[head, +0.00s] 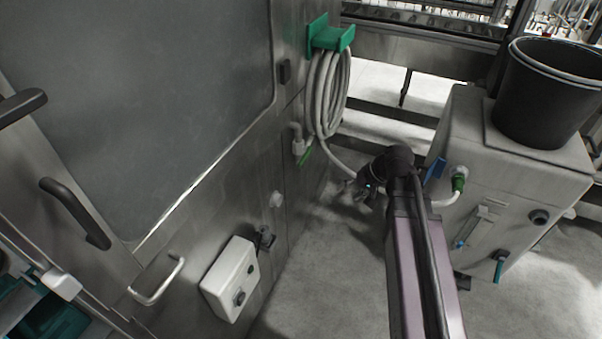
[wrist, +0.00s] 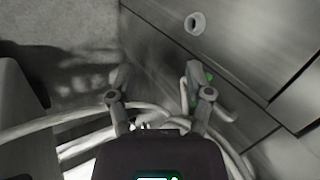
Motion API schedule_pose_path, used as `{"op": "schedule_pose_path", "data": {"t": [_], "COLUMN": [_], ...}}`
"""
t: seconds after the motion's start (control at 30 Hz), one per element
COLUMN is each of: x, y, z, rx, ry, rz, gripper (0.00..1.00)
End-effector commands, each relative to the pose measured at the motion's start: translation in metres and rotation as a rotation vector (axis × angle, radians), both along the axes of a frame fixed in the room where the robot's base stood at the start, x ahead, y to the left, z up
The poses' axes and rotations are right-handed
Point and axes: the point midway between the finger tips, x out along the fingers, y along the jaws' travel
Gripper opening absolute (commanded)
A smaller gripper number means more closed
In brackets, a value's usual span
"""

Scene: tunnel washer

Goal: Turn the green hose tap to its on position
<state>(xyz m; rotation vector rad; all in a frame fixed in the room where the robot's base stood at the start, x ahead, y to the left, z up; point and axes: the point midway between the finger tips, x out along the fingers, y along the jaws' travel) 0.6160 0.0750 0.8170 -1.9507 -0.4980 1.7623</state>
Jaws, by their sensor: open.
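The green hose tap (head: 305,156) is on the steel wall at the middle of the head view, below the coiled hose. Its narrow green lever slants, with a pale pipe fitting just above it. My gripper (head: 364,190) is to the right of the tap and lower in the picture, apart from it. In the wrist view my gripper (wrist: 159,88) is open, with nothing between its fingers. Green parts of the tap (wrist: 210,77) show there around the right finger, which partly hides them. I cannot tell the depth between finger and tap.
A pale coiled hose (head: 328,92) hangs from a green bracket (head: 331,35) above the tap. Its lower run passes behind my arm to a grey cabinet (head: 515,190) with a black bucket (head: 545,95). A white control box (head: 230,279) juts from the wall. Bare floor lies between.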

Motion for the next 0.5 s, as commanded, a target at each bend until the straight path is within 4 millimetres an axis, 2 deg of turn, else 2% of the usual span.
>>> {"op": "schedule_pose_path", "data": {"t": [0.03,0.5], "x": [0.009,0.068], "y": [0.004,0.032], "z": [-0.017,-0.049], "rx": [0.044,0.467], "ry": [-0.008,-0.077], "rz": [-0.008,-0.086], "gripper": [0.66,0.66]}}
